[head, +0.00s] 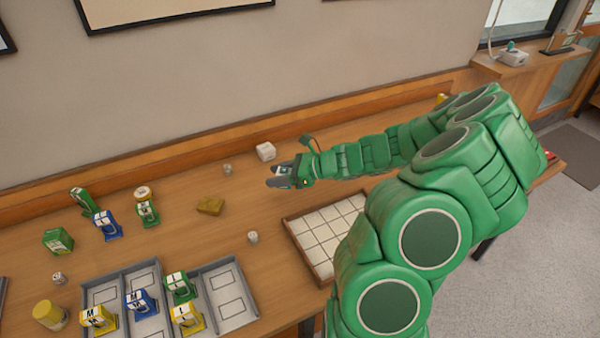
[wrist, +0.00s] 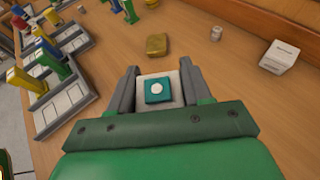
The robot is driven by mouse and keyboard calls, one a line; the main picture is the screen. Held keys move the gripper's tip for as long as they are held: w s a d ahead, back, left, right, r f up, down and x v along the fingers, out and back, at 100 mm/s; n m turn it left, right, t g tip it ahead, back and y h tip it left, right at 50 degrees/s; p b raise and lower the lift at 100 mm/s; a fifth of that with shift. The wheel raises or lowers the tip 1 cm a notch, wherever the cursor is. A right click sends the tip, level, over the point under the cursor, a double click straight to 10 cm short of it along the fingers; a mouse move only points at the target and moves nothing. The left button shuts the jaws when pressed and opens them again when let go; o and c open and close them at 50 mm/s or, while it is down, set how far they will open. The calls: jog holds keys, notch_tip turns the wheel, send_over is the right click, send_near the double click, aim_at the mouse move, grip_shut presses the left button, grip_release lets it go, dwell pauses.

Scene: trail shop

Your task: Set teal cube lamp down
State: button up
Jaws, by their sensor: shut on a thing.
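My gripper (head: 279,180) is shut on the teal cube lamp (wrist: 159,90). From above, the lamp shows a teal square top with a white round spot, on a pale block between the two fingers. In the head view only a small pale and teal part of the lamp (head: 285,169) shows at the gripper. The gripper is over the wooden table (head: 185,215), behind the white gridded tray (head: 292,221). I cannot tell whether the lamp touches the table; its underside is hidden.
A white box (head: 265,151) and a small grey cylinder (head: 227,168) stand near the gripper. A tan block (head: 210,206) lies to the left. A grey compartment tray (head: 240,318) holds several coloured pieces at front left. Bare table lies between the tan block and gripper.

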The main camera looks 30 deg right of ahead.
jog(key=d+m+t+h, duration=0.4)
jog(key=d+m+h, duration=0.15)
jog(key=d, duration=0.95)
jog(key=shift+m, duration=0.45)
jog(key=w+d+f, duration=0.2)
jog(key=w, duration=0.2)
jog(key=w+d+f, duration=0.2)
jog(key=w+f, duration=0.1)
jog(key=w, duration=0.1)
jog(key=w+d+f, duration=0.2)
jog(key=w+f, duration=0.1)
jog(key=w, duration=0.1)
jog(key=shift+d+f, duration=0.1)
jog(key=shift+f, duration=0.05)
jog(key=shift+w+d+f, duration=0.3)
jog(key=shift+w+f, duration=0.45)
jog(key=shift+f, duration=1.65)
jog(key=shift+f, duration=0.1)
jog(key=o, duration=1.1)
